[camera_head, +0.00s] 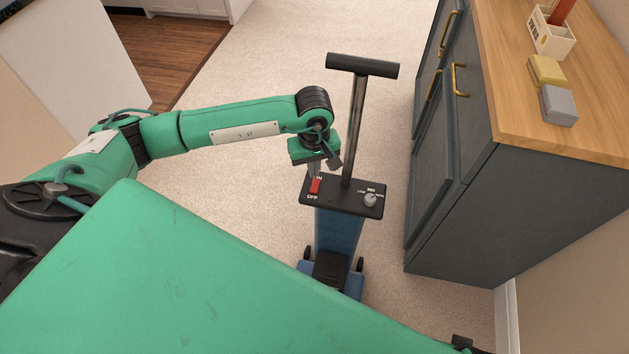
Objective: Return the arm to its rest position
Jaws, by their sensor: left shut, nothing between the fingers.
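My left arm (230,125) is green and black and reaches in from the left. Its gripper (316,178) points down over the black top panel (335,199) of an upright blue machine on wheels. The gripper is shut and empty. Its tips are at or just above a red switch (315,186) marked OFF at its lower end; I cannot tell whether they touch it. A grey knob (370,200) sits on the panel's right side. A post with a black T-handle (362,66) rises behind the panel. My right gripper is not in view.
A dark cabinet (450,190) with brass handles stands close on the right. On its wooden top are a yellow block (546,70), a grey block (558,105) and a small caddy (550,36). Light carpet (260,60) is clear behind the machine. A pale counter is at upper left.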

